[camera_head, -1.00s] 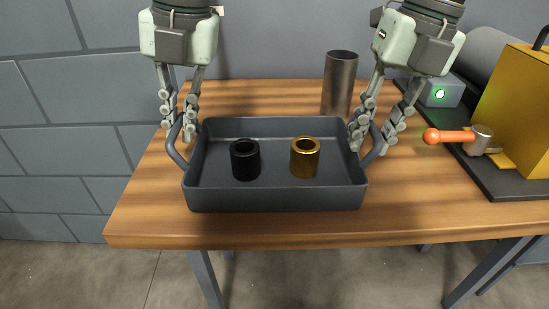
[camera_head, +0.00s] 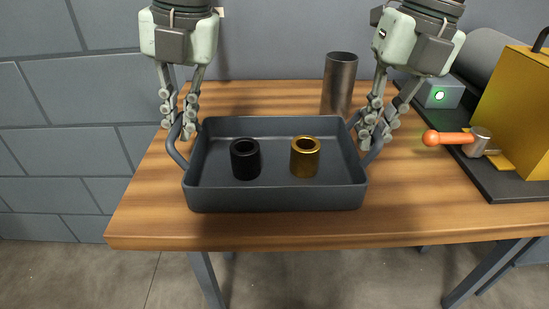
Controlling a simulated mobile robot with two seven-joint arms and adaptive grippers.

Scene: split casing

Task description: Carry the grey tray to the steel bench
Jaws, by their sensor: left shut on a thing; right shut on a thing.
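The grey tray (camera_head: 275,198) is on or just above the wooden table near its front edge; I cannot tell if it touches the wood. A black ring-shaped part (camera_head: 245,162) and a brass ring-shaped part (camera_head: 304,160) stand upright inside it. My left gripper (camera_head: 182,128) is shut on the tray's left handle (camera_head: 174,150). My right gripper (camera_head: 372,138) is shut on the tray's right handle (camera_head: 374,154). The handle parts between the fingers are hidden. No steel bench can be made out for certain.
A tall metal cylinder (camera_head: 339,82) stands on the wooden table (camera_head: 440,215) behind the tray. At right is a yellow machine (camera_head: 520,105) with an orange-knobbed lever (camera_head: 447,138) and a green-lit box (camera_head: 440,93). A grey block wall (camera_head: 70,110) is at left.

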